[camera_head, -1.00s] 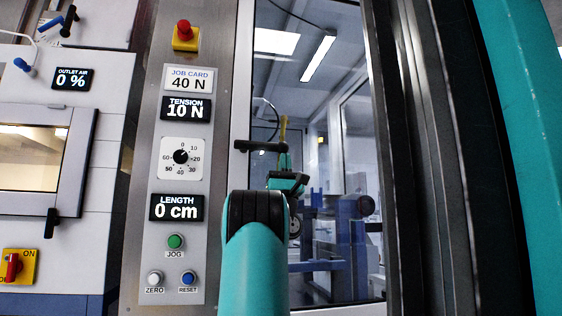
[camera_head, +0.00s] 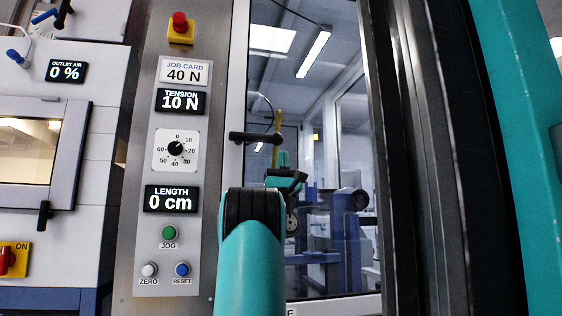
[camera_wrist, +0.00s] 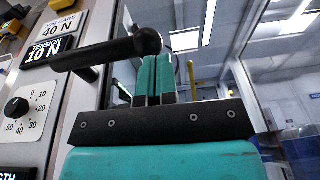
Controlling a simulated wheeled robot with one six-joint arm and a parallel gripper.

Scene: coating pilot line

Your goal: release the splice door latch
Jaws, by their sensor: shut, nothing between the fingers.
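The splice door is a glazed door (camera_head: 310,90) with a pale frame, right of the control panel. Its latch looks to be the black bar handle (camera_head: 255,138) on the door's left frame, lying about level. In the wrist view the handle (camera_wrist: 105,51) runs across the upper left, its rounded right end just above and left of my fingertips. My gripper (camera_head: 283,160) is below and right of the handle's right end. Its teal fingers (camera_wrist: 154,78) are together and empty. I see no clear contact with the handle. My wrist hides part of the door's lower left.
Left of the door, the steel panel has an emergency stop (camera_head: 180,27), a job card (camera_head: 184,72) reading 40 N, a tension display (camera_head: 180,101) reading 10 N, a dial (camera_head: 176,149) and buttons. A dark upright post (camera_head: 395,150) stands close right of the door.

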